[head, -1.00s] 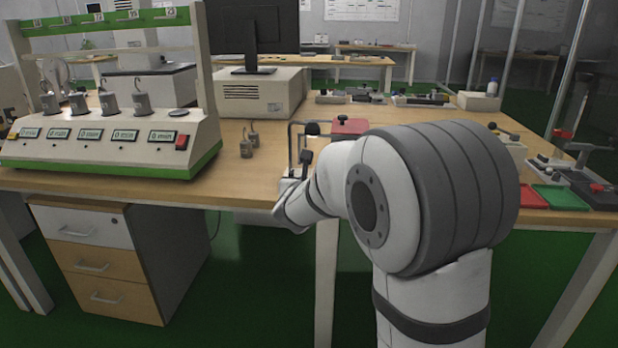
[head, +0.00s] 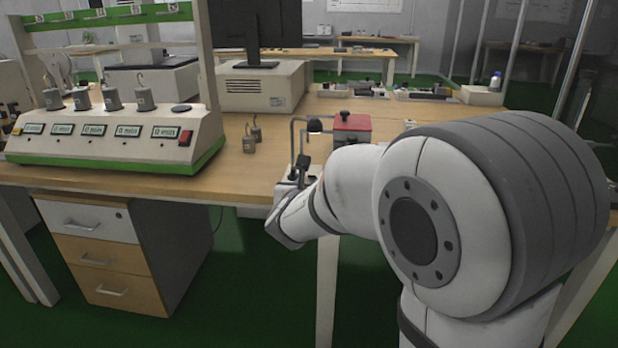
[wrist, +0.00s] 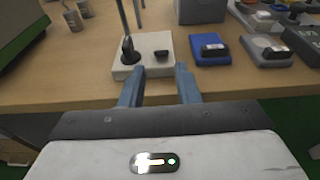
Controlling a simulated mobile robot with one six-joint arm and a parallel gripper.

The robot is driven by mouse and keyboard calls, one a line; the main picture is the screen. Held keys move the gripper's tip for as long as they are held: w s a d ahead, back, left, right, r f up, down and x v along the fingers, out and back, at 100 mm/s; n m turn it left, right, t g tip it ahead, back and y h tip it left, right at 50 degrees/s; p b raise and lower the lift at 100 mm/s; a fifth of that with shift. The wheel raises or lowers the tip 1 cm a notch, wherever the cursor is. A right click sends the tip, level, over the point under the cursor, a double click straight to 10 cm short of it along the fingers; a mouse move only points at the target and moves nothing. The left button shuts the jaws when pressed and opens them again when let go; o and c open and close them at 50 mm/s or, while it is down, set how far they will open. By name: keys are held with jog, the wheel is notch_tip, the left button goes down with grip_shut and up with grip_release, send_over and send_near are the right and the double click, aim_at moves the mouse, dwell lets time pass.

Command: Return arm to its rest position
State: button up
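My gripper (wrist: 160,88) shows in the wrist view with its two blue-grey fingers apart and nothing between them. It is at the table's front edge, just in front of a small pale stand base (wrist: 145,57) with a dark knob and a rod. In the head view my arm bends over the right side, and my gripper's fingers cannot be made out there. The same stand (head: 294,178) shows beyond my wrist at the table edge.
Two loose weights (head: 250,140) stand mid-table. A red-topped box (head: 352,127) is behind my arm. A blue device (wrist: 210,49) and a grey one (wrist: 266,51) sit right of the stand.

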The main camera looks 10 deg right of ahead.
jog(key=shift+s+a, duration=0.1)
jog(key=shift+s, duration=0.3)
jog(key=shift+r, duration=0.1)
jog(key=s+d+r+m+g+h+p, duration=0.3)
jog(key=s+d+r+m+g+p, duration=0.5)
jog(key=s+d+r+m+p, duration=0.6)
jog(key=s+a+r+m+g+y+p, duration=0.2)
jog(key=s+a+r+m+y+p, duration=0.1)
jog(key=s+m+p, duration=0.5)
jog(key=s+a+r+m+g+y+p, duration=0.2)
jog(key=s+a+r+m+y+p, duration=0.2)
jog(key=s+a+m+p, duration=0.3)
jog(key=a+m+p, duration=0.1)
jog(key=m, duration=0.2)
jog(key=shift+s+r+y, duration=0.2)
jog(key=shift+s+y, duration=0.15)
jog(key=shift+y, duration=0.05)
jog(key=shift+o, duration=0.5)
jog(key=shift+a, duration=0.1)
